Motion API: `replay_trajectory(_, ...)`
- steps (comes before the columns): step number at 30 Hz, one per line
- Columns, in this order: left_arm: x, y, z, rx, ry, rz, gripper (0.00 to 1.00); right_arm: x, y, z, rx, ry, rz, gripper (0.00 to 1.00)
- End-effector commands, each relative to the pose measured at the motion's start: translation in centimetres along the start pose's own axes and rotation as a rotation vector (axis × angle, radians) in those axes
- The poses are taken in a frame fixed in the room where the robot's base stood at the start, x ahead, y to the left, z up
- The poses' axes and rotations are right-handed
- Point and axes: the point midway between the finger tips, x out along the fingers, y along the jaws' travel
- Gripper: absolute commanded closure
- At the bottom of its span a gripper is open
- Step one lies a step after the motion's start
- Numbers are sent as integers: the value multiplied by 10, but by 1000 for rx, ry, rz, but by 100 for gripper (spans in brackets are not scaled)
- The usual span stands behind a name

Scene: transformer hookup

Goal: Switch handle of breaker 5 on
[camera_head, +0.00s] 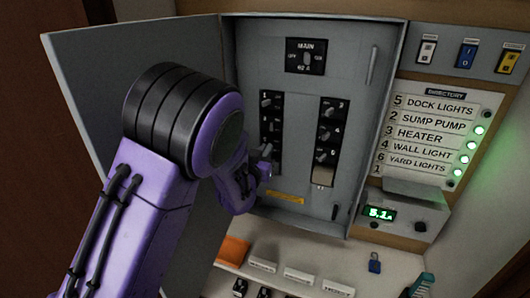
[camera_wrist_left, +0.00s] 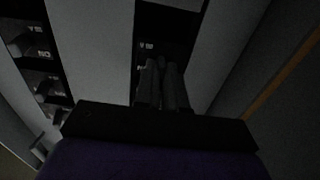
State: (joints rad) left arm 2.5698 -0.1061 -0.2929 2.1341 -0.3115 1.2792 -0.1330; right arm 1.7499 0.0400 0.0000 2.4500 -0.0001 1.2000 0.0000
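The breaker panel (camera_head: 303,150) stands open in the head view, with handles in a left and a right column. Breaker 5 is the lowest of the left column; my left gripper (camera_head: 264,160) is in front of that spot and mostly hides its handle. In the left wrist view, the fingers (camera_wrist_left: 163,82) are close together and reach the black left breaker column (camera_wrist_left: 165,20) by its small upside-down labels. My right gripper is in neither view.
The grey panel door (camera_head: 95,75) is swung open to the left. A directory board (camera_head: 440,135) with green lamps and a small display (camera_head: 381,213) are at the right. A shelf below holds an orange item (camera_head: 232,250) and a blue padlock (camera_head: 375,263).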

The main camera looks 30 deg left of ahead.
Motion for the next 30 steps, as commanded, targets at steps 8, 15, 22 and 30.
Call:
replay_trajectory(8, 1, 8, -2, 2, 4, -119, 100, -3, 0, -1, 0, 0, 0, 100)
replay_trajectory(15, 4, 17, -2, 3, 6, -299, 100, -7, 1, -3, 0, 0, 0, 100)
replay_trajectory(22, 4, 19, -2, -1, 3, -365, 100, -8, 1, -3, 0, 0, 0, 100)
replay_trajectory(30, 4, 19, -2, -1, 3, -365, 83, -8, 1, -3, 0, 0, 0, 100)
